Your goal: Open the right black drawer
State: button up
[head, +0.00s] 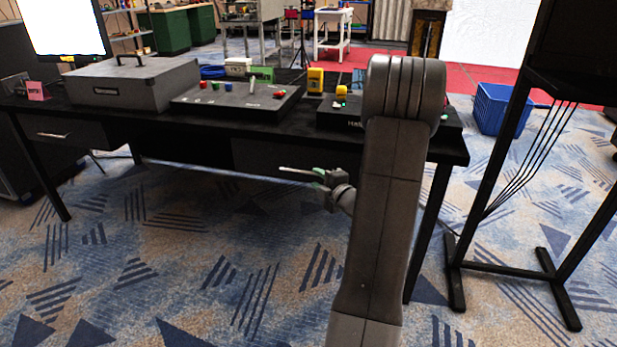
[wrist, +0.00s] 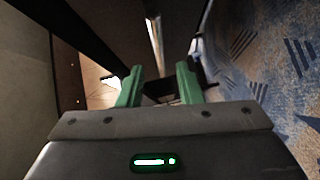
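The right black drawer (head: 262,154) is under the right half of the black desk, and its front looks flush and closed. My arm hides its right part in the head view. My gripper (head: 298,172) is in front of the drawer's lower right area. In the wrist view, my gripper's two green fingers (wrist: 159,84) stand apart with nothing held between them. A bright metal bar, which looks like the drawer handle (wrist: 153,36), lies ahead of the gap between the fingertips. I cannot tell whether the fingers touch it.
The black desk (head: 140,124) bears a grey case, button panels and a yellow device. A left drawer (head: 62,134) with a metal handle looks shut. A black stand (head: 480,200) and a blue crate (head: 497,108) are at right. The carpet in front is clear.

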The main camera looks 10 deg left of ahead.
aim_at(309, 173)
jog(key=b+x, duration=0.1)
jog(key=x, duration=0.5)
jog(key=shift+c, duration=0.4)
grip_shut()
